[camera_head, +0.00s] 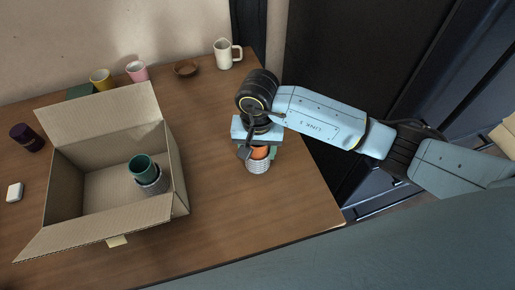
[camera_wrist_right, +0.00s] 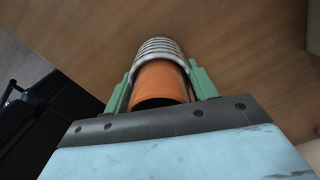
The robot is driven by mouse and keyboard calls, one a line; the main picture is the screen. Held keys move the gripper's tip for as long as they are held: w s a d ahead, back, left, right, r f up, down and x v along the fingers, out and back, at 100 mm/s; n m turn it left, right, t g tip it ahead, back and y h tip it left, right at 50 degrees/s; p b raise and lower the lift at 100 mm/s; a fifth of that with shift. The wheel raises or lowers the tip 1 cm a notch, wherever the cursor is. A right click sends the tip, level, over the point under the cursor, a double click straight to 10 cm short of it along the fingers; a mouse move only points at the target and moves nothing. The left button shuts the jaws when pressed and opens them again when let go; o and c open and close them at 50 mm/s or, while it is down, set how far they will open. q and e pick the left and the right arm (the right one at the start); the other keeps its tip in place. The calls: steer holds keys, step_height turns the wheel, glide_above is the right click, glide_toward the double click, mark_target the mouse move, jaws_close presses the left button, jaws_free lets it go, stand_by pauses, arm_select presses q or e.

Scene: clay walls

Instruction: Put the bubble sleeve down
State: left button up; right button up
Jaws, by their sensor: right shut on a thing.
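The bubble sleeve (camera_head: 258,165), whitish and ribbed, is around the lower part of an orange cup (camera_head: 260,152) over the right part of the table. In the right wrist view the sleeve (camera_wrist_right: 160,48) wraps the far end of the orange cup (camera_wrist_right: 160,82). My right gripper (camera_head: 259,155) points down, its green fingers on either side of the sleeve and cup, shut on the sleeve. Whether the sleeve's base touches the table is hard to tell. My left gripper is not in view.
An open cardboard box (camera_head: 62,190) holds a green cup (camera_head: 141,167) in a similar sleeve (camera_head: 154,183). A cream mug (camera_head: 224,54), brown bowl (camera_head: 186,68), pink mug (camera_head: 137,71) and yellow mug (camera_head: 100,79) stand at the back. The wooden table (camera_head: 235,215) is clear in front of the gripper.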

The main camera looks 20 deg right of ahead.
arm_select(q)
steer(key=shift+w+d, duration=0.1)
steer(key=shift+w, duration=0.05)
arm_select(e)
steer(key=o, duration=0.9)
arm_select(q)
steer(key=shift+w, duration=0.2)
arm_select(e)
steer(key=shift+o, duration=0.2)
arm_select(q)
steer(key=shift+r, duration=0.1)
arm_select(e)
step_height(320, 180, up, 3)
steer(key=shift+f+p, duration=0.1)
steer(key=shift+p, duration=0.8)
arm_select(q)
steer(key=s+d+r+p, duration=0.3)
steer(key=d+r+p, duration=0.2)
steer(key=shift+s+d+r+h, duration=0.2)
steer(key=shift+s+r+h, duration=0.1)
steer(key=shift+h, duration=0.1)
arm_select(e)
step_height(320, 180, up, 9)
steer(key=shift+r, duration=0.2)
